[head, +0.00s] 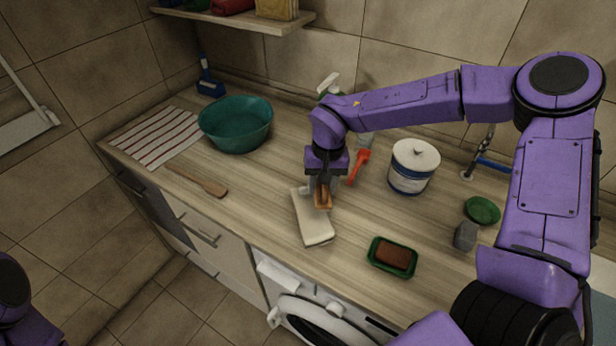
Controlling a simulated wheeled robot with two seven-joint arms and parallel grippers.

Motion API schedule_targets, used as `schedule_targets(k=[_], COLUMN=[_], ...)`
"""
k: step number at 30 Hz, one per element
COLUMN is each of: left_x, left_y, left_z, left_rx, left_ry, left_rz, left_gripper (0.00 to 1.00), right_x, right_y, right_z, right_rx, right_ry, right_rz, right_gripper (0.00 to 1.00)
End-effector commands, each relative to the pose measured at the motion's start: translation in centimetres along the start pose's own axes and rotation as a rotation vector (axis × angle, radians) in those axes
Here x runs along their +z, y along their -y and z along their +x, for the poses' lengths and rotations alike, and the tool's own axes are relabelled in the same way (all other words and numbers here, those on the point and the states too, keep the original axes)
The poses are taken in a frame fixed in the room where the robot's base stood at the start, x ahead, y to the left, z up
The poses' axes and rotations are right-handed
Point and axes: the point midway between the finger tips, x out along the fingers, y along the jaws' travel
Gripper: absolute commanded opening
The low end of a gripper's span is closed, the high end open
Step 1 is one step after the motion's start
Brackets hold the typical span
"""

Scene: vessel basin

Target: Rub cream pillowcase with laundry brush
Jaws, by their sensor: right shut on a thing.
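The cream pillowcase (314,226) lies folded into a narrow strip on the wooden counter, near its front edge. My right gripper (322,190) points down over the far part of the pillowcase. It is shut on the laundry brush (323,203), a small tan wooden block partly hidden by the fingers. The brush is over or against the pillowcase's right side; I cannot tell whether it touches. My left gripper is out of view.
A green soap dish (375,262) with a brown bar (393,255) lies right of the pillowcase. A white-and-blue canister (412,168), red-orange tool (358,168) and grey block (465,236) stand nearby. A teal basin (236,125) and wooden spatula (200,182) are left.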

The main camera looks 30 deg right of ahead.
Motion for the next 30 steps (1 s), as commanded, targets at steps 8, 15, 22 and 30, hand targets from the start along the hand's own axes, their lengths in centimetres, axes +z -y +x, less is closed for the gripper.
schedule_targets(k=[8, 15, 22, 30], left_x=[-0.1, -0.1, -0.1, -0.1], left_y=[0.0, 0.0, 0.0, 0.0], left_z=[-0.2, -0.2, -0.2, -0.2], left_rx=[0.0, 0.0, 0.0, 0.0], left_ry=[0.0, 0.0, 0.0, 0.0], left_rz=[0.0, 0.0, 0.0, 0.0], left_gripper=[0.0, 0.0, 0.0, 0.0], right_x=[-0.1, 0.0, 0.0, 0.0], right_y=[0.3, 0.4, 0.4, 0.4], right_z=[-2.2, -2.8, -2.8, -2.8], right_rx=[-0.001, 0.0, 0.0, 0.0], right_ry=[-0.001, 0.0, 0.0, 0.0], right_rz=[-0.002, -0.003, -0.003, -0.003], right_gripper=[0.17, 0.17, 0.17, 0.17])
